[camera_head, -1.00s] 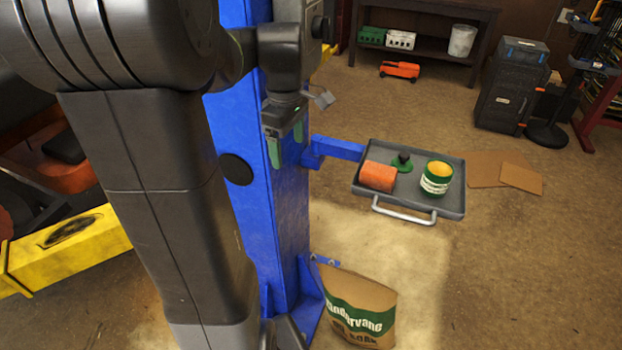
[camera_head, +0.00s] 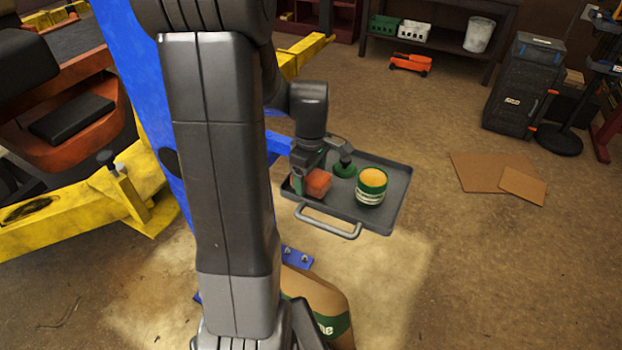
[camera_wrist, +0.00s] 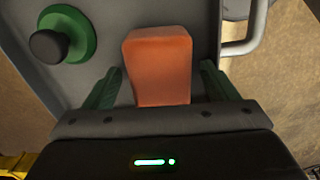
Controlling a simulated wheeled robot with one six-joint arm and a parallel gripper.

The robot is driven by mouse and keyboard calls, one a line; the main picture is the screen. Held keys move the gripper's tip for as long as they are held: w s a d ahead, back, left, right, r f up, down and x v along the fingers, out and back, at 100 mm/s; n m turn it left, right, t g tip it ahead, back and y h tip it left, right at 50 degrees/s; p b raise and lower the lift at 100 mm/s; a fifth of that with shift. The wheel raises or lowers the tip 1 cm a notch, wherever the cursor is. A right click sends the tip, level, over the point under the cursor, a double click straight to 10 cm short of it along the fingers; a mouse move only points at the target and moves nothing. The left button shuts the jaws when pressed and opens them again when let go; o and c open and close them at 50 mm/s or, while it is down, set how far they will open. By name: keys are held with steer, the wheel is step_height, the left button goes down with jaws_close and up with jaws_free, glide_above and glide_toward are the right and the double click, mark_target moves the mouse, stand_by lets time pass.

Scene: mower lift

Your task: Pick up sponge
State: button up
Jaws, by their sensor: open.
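The sponge (camera_head: 318,184) is an orange block lying on the grey tray (camera_head: 384,207), near its left end. In the wrist view the sponge (camera_wrist: 158,66) lies between the two green fingers of my gripper (camera_wrist: 160,85), with a gap on both sides. My gripper (camera_head: 305,182) is open and low over the left part of the tray. In the head view it hides part of the sponge.
A green disc with a black knob (camera_head: 345,167) sits behind the sponge. The tray has a raised rim and a front handle (camera_head: 328,222). A paper sack (camera_head: 315,300) stands below.

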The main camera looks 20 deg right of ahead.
mark_target(311, 174)
steer(key=c, duration=1.1)
steer(key=shift+o, duration=0.2)
step_height(311, 174, up, 10)
steer(key=shift+r, duration=0.1)
steer(key=o, duration=0.4)
steer(key=c, duration=0.3)
